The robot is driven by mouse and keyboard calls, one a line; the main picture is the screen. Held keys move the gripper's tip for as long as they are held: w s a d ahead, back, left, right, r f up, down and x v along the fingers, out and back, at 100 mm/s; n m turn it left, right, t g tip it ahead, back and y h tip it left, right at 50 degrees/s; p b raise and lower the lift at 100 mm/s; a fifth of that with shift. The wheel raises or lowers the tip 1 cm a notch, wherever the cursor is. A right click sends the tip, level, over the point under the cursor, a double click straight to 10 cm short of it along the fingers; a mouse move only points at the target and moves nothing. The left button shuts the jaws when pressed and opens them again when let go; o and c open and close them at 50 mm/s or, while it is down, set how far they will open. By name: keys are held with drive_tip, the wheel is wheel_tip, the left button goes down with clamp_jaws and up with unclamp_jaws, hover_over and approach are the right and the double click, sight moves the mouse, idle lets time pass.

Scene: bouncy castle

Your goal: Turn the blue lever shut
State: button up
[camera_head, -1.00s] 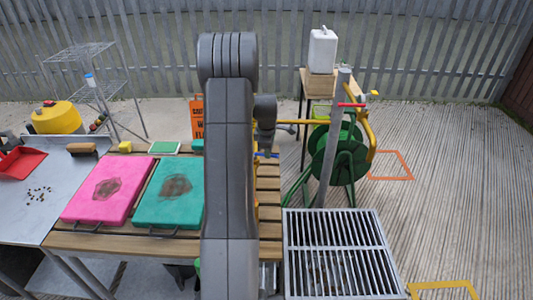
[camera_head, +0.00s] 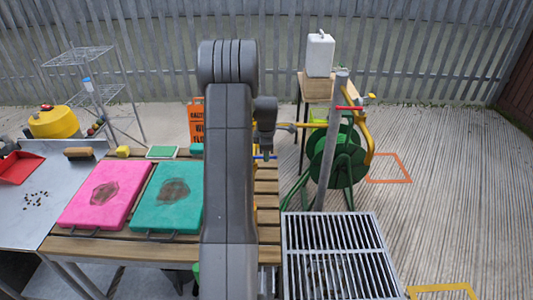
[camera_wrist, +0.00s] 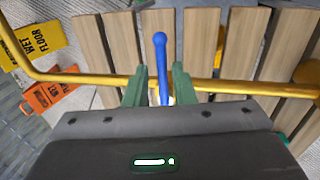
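The blue lever (camera_wrist: 161,62) stands in the middle of the wrist view, its rounded end up the picture, crossing the yellow pipe (camera_wrist: 80,78) at roughly a right angle. My gripper (camera_wrist: 159,80) is open, with one green finger on each side of the lever. Gaps show between the lever and both fingers, so it is not gripped. The lever's base is hidden behind my gripper body. In the head view a bit of the blue lever (camera_head: 266,157) shows just below my wrist; my arm hides much of the area.
A slatted wooden bench (camera_head: 267,188) lies under the pipe. A red handle (camera_head: 350,108) sits on a grey post right of it, by a green hose reel (camera_head: 345,160). A metal grate (camera_head: 335,255) is at front right. Pink (camera_head: 103,193) and teal boards lie left of my arm.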

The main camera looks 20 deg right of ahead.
drive_tip(key=shift+o, duration=0.5)
drive_tip(key=b+v, duration=0.1)
drive_tip(key=v, duration=1.2)
drive_tip(key=shift+r, duration=0.4)
drive_tip(key=p+x, duration=0.1)
drive_tip(key=x, duration=1.3)
drive_tip(key=shift+s, duration=0.15)
drive_tip(key=shift+a, duration=0.1)
drive_tip(key=shift+r, duration=0.1)
